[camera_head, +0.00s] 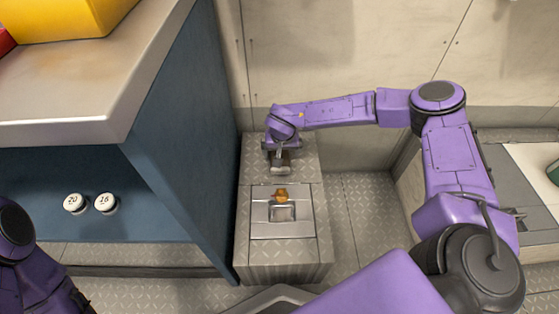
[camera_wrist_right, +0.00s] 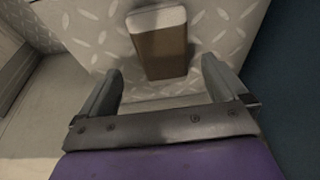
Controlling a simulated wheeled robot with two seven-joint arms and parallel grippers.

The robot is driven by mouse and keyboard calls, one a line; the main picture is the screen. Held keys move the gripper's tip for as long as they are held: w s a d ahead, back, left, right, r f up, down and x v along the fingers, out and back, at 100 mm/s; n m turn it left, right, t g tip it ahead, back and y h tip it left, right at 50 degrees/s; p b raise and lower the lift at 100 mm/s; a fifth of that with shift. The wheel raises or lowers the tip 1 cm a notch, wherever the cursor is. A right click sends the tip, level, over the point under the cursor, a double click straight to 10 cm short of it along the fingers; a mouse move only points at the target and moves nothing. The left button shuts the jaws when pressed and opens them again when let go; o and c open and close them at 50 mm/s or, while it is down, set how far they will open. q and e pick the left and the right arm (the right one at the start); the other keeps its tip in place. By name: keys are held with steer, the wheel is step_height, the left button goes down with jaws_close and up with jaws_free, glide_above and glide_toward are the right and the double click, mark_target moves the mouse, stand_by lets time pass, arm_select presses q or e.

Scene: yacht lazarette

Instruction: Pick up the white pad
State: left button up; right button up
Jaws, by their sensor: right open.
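A small block with a whitish top and a brown side, which looks like the white pad (camera_wrist_right: 158,20), stands on the diamond-plate surface in the right wrist view. My right gripper (camera_wrist_right: 161,68) is open, with its two fingers apart on either side of the block's near end. In the head view the right gripper (camera_head: 280,163) is over the back part of a grey metal locker (camera_head: 246,205) and largely hides what is under it. I cannot tell whether the fingers touch the block. My left arm shows at the lower left, but its gripper is out of view.
A small orange-brown object (camera_head: 280,194) lies at a recessed handle (camera_head: 283,213) on the locker's top. A blue cabinet (camera_head: 185,130) stands close on the left, with two white numbered discs (camera_head: 75,203) (camera_head: 106,203) on its shelf. A wall is behind.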

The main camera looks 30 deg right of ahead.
steer(key=b+x, duration=0.2)
steer(key=x, duration=0.2)
steer(key=shift+w+a+f, duration=0.15)
steer(key=shift+w+f, duration=0.05)
steer(key=shift+f, duration=0.2)
steer(key=shift+r, duration=0.1)
steer(key=c, duration=1.2)
steer(key=shift+r, duration=0.1)
